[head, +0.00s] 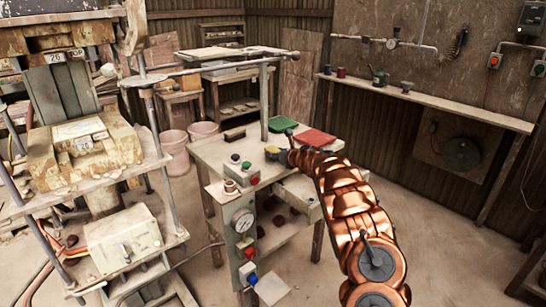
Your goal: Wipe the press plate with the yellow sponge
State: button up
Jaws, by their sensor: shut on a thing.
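My copper arm reaches over the worktable, and my gripper (285,151) is at its far end, small and mostly hidden by the arm. A small yellow patch with dark parts around it, which looks like the yellow sponge (271,152), shows right at the gripper. The gripper appears shut on it, low over the tabletop; whether it touches the top I cannot tell. The press stands at the left, with a dusty, worn press plate (62,158) on its bed and a lighter block on top. The sponge is well to the right of the press.
The worktable (212,154) bears a green tray (281,124), a red tray (315,138) and a button box. A control box with a gauge (243,221) stands at its front. A lever bar (215,71) spans above. Pink buckets (173,147) stand behind. The floor at right is clear.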

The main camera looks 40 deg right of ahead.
aim_at(276, 151)
jog(key=shift+r+p, duration=0.65)
jog(key=shift+r, duration=1.65)
